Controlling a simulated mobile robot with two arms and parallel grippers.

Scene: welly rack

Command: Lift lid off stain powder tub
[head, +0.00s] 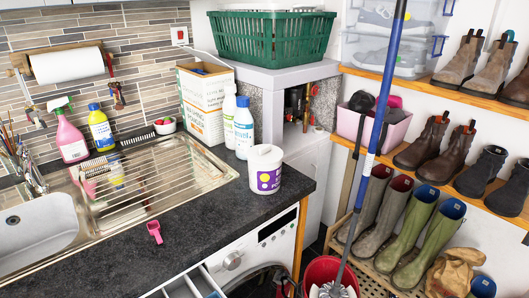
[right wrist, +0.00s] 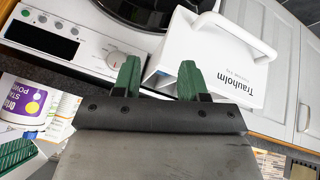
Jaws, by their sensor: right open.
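The stain powder tub (head: 265,178) is white with a purple label and a yellow dot. It stands upright on the dark worktop, near the corner above the washing machine. Its white lid (head: 264,154) sits on top. The tub also shows upside down at the left edge of the right wrist view (right wrist: 25,100), partly cut off. My right gripper (right wrist: 159,78) has two green fingertips, spread apart with nothing between them. It is beside the washing machine front and apart from the tub. My left gripper is in neither view.
The washing machine's detergent drawer (right wrist: 225,60) is pulled out close to my right gripper. White and blue bottles (head: 243,128) stand behind the tub. A pink scoop (head: 154,232) lies on the worktop. A mop (head: 376,130) leans at the right.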

